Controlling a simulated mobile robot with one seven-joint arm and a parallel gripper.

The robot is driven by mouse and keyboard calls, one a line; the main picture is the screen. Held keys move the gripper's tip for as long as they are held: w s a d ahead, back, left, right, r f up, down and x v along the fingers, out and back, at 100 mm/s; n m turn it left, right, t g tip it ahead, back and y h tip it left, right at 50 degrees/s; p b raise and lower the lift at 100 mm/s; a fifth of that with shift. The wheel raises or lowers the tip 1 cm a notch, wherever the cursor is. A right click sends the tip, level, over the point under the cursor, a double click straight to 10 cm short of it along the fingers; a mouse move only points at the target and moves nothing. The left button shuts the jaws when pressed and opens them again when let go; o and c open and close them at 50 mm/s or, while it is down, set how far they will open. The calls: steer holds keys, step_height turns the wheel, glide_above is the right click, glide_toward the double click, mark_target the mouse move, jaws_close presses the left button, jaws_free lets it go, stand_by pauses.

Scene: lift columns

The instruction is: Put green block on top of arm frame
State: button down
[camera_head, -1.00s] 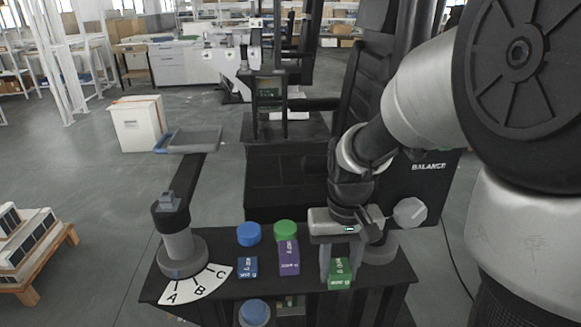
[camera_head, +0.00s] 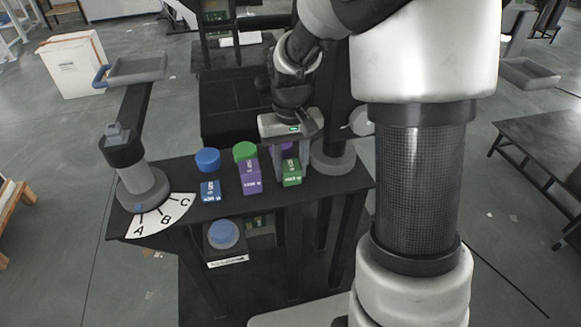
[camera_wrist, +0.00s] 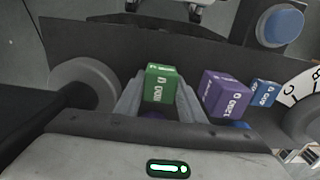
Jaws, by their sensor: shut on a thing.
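The green block (camera_head: 291,171) is at the right end of a row of blocks on the black bench (camera_head: 310,190). My gripper (camera_head: 290,176) points down and is shut on it, one finger on each side. In the wrist view the green block (camera_wrist: 160,84) sits between the fingertips (camera_wrist: 157,97). I cannot tell whether it touches the bench. What I take for the arm frame is the grey tray (camera_head: 135,71) on a dark swinging arm at the left, raised above the bench. It looks empty.
A purple block (camera_head: 250,177) and a blue block (camera_head: 210,191) stand left of the green block. Blue (camera_head: 208,160) and green (camera_head: 245,151) round knobs are behind them. A dial marked A, B, C (camera_head: 163,216) lies by the post (camera_head: 140,180). A blue button (camera_head: 223,233) is below the bench front.

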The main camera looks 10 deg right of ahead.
steer(key=shift+f, duration=0.15)
steer(key=c, duration=1.2)
jaws_free()
